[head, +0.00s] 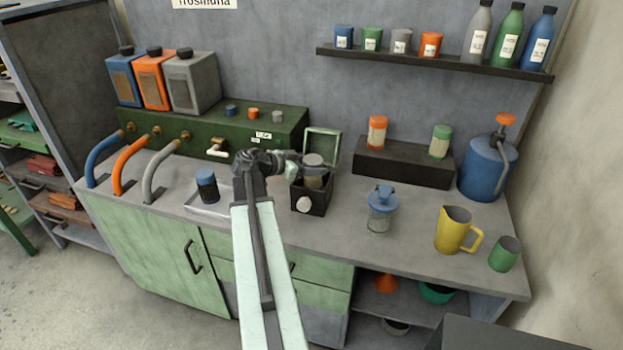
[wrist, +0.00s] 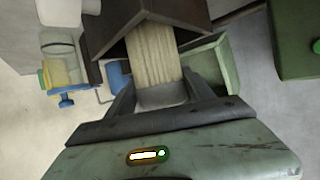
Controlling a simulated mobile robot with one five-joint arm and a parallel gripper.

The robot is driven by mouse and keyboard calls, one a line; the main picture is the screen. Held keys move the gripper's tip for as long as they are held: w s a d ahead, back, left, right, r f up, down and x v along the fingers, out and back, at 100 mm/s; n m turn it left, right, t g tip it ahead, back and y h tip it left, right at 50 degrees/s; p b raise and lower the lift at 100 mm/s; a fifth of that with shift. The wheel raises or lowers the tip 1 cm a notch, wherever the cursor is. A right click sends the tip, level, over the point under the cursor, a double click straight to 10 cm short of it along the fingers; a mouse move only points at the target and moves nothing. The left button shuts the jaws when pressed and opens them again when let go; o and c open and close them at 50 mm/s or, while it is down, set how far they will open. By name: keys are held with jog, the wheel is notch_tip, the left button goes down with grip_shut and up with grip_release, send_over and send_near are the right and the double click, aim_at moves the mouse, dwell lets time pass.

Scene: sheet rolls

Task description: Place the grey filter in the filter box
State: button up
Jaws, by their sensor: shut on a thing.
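My gripper (head: 298,165) is shut on the grey filter (head: 313,168), which has a grey cap and a pale pleated body. The filter is upright at the dark filter box (head: 309,203), its upper part above the box's rim. In the wrist view, the pleated filter (wrist: 153,55) runs from between my fingers (wrist: 165,98) to the mouth of the dark box (wrist: 112,42). Its far end is hidden by the box. The box's green-framed lid (head: 322,132) stands open behind it. A pale round knob is on the box's front.
Right of the box are a blue-topped glass jar (head: 381,212), a yellow jug (head: 453,231) and a green cup (head: 504,254). A dark riser (head: 402,165) stands behind.

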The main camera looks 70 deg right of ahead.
notch_tip(320, 180, down, 3)
jog(key=shift+r+b, duration=0.1)
jog(key=shift+b, duration=0.7)
jog(key=shift+r, duration=0.2)
jog(key=shift+f, duration=0.1)
jog(key=o, duration=1.3)
jog(key=shift+f, duration=0.15)
jog(key=shift+c, duration=0.2)
jog(key=o, duration=0.4)
